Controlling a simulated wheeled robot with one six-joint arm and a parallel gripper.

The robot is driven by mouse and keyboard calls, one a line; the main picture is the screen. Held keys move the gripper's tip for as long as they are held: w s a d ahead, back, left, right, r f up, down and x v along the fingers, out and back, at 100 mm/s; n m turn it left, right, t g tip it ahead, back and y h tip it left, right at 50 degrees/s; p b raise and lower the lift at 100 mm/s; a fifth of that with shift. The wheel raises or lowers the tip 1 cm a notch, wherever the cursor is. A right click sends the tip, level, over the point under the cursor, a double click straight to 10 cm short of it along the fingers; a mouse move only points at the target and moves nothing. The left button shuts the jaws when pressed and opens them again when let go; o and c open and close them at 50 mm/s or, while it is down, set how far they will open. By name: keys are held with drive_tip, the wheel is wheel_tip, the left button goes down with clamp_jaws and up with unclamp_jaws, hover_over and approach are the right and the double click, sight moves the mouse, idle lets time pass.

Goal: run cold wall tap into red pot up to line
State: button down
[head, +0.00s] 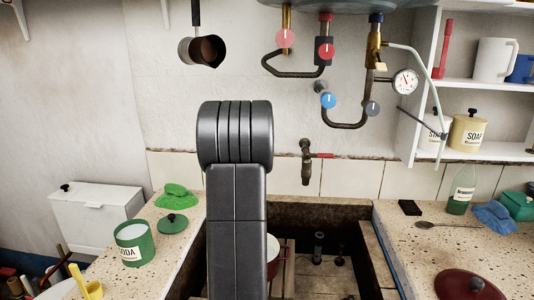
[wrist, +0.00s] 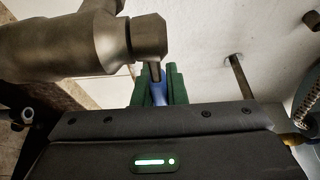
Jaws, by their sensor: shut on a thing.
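In the wrist view my gripper (wrist: 157,88) has its green fingers shut on a blue tap lever (wrist: 158,94). The lever sits under the nut of a metal tap body (wrist: 80,44), which fills the upper left there. In the head view my arm hides my gripper and this tap. The red pot (head: 272,262) stands down in the trough, mostly hidden behind my arm. Its fill line and water level cannot be seen. No running water shows in either view.
A second wall tap with a red lever (head: 306,160) hangs over the stone trough (head: 340,212). Pipes with a blue knob (head: 328,100) and red knob (head: 326,51) are above. Counters flank the trough, with a soda tin (head: 134,247) left and a red lid (head: 468,285) right.

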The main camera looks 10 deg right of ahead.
drive_tip(key=c, duration=1.8)
unclamp_jaws()
drive_tip(key=shift+r, duration=0.3)
drive_tip(key=o, duration=0.3)
drive_tip(key=shift+w+d+f, duration=0.1)
drive_tip(key=shift+w+f, duration=0.05)
drive_tip(key=shift+f, duration=0.05)
drive_tip(key=shift+o, duration=0.2)
drive_tip(key=v, duration=1.3)
drive_tip(key=shift+s+b, duration=0.3)
drive_tip(key=shift+b, duration=0.05)
